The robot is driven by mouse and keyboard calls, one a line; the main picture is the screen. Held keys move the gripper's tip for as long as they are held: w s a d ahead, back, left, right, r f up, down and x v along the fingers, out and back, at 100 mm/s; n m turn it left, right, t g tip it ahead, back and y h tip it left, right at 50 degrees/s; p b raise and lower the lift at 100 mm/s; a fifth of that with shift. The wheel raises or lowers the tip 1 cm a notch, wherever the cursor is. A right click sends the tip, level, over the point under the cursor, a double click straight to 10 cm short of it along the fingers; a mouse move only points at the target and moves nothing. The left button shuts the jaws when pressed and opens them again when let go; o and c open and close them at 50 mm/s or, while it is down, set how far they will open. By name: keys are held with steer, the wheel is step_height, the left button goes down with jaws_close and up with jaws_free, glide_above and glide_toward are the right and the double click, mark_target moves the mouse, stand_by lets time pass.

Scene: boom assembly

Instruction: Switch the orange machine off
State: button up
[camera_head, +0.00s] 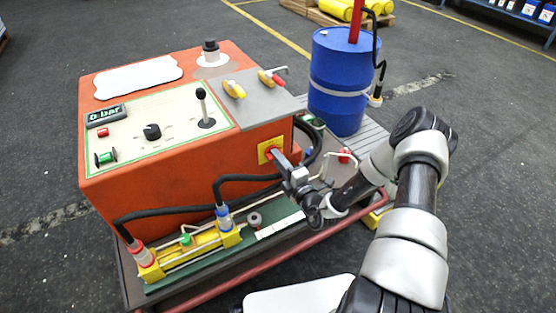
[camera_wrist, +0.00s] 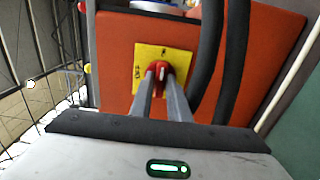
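The orange machine (camera_head: 185,178) stands at the left of the head view. Its end face carries a yellow plate (camera_head: 263,149) with a red rotary switch (camera_wrist: 155,71). My gripper (camera_head: 277,156) reaches this face from the right. In the wrist view, its two narrow fingers (camera_wrist: 160,84) lie close together on either side of the switch handle and appear to hold it. The handle points roughly up and down in that view. The plate has small markings, too small to read. The display (camera_head: 106,115) on top reads "0 bar".
Black hoses (camera_head: 185,210) run close by my gripper to a yellow cylinder block (camera_head: 190,250) on the machine's base. A red rail (camera_head: 265,254) edges the base. A blue drum (camera_head: 339,85) stands behind. Open floor lies around.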

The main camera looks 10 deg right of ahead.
jaws_close()
steer(key=shift+n+p, duration=4.4)
steer(key=shift+n, duration=4.5)
steer(key=o, duration=0.5)
jaws_free()
